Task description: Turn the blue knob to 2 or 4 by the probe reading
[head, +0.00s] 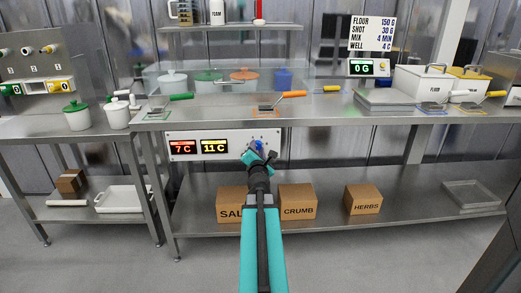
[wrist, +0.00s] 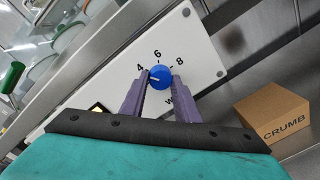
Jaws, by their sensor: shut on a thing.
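The blue knob (wrist: 160,77) sits on a white panel (wrist: 190,45) marked 4, 6 and 8 in the wrist view. Its pale pointer line faces left, near the 4; I cannot tell exactly which mark it meets. My gripper (wrist: 157,84) is shut on the knob, one finger on each side; the left finger may hide lower numbers. In the head view my gripper (head: 256,152) reaches the knob (head: 259,145) at the panel's right part. On that panel a red display (head: 183,147) reads 7 C and a yellow display (head: 214,146) reads 11 C.
A sign (head: 372,33) lists flour, shot, mix and "WELL 4 C". The scale display (head: 362,68) reads 0 G. The counter (head: 330,108) overhangs the panel. The crumb box (head: 297,201) and herbs box (head: 363,199) stand on the lower shelf.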

